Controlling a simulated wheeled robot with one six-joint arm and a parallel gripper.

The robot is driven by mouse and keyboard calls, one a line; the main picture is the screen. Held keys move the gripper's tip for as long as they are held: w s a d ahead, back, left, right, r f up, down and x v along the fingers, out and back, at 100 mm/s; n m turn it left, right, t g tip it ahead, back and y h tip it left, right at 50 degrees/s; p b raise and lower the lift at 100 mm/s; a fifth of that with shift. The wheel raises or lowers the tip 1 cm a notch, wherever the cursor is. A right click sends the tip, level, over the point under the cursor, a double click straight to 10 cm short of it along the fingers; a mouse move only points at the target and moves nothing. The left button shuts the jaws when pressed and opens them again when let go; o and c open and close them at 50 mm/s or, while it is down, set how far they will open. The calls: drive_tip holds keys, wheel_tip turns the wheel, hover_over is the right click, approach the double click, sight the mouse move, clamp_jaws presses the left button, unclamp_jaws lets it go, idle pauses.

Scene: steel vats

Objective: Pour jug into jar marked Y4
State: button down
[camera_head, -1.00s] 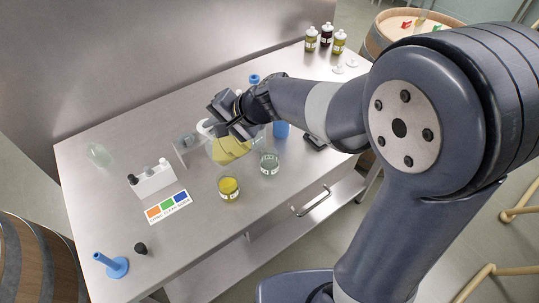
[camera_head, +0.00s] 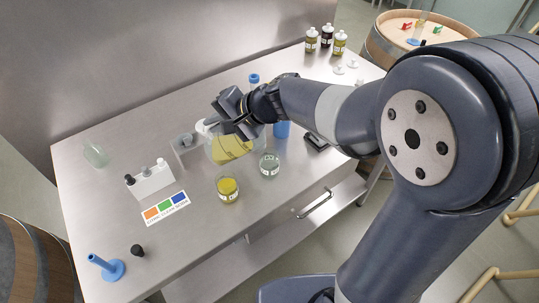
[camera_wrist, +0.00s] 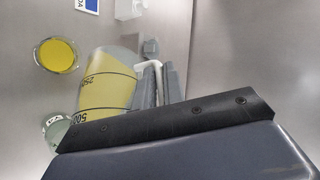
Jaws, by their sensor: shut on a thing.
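My gripper (camera_head: 226,121) is shut on the handle of a clear jug (camera_head: 231,148) that holds yellow liquid. The jug is near the table's middle, close to upright; I cannot tell whether it touches the table. In the wrist view the jug (camera_wrist: 108,88) shows 250 and 500 marks, and its pale handle lies between my fingers (camera_wrist: 160,85). A jar with yellow liquid (camera_head: 228,190) stands in front of the jug, and a jar with pale, greyish contents (camera_head: 269,165) stands to its right. Both have white labels too small to read, so I cannot tell which is Y4.
A white rack (camera_head: 150,181) with bottles, a colour card (camera_head: 165,209), a black stopper (camera_head: 137,250) and a blue stand (camera_head: 106,267) are on the left. A clear flask (camera_head: 95,155) lies far left. A blue bottle (camera_head: 281,128) is behind the pale jar. Several bottles (camera_head: 325,38) stand at the back right.

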drive_tip(key=shift+w+d+m+y+b, duration=0.1)
drive_tip(key=shift+d+m+y+b, duration=0.3)
drive_tip(key=shift+d+y+b, duration=1.4)
idle(3.2)
drive_tip(key=shift+a+h+b, duration=0.4)
drive_tip(key=shift+a+b, duration=0.05)
drive_tip(key=shift+a, duration=0.2)
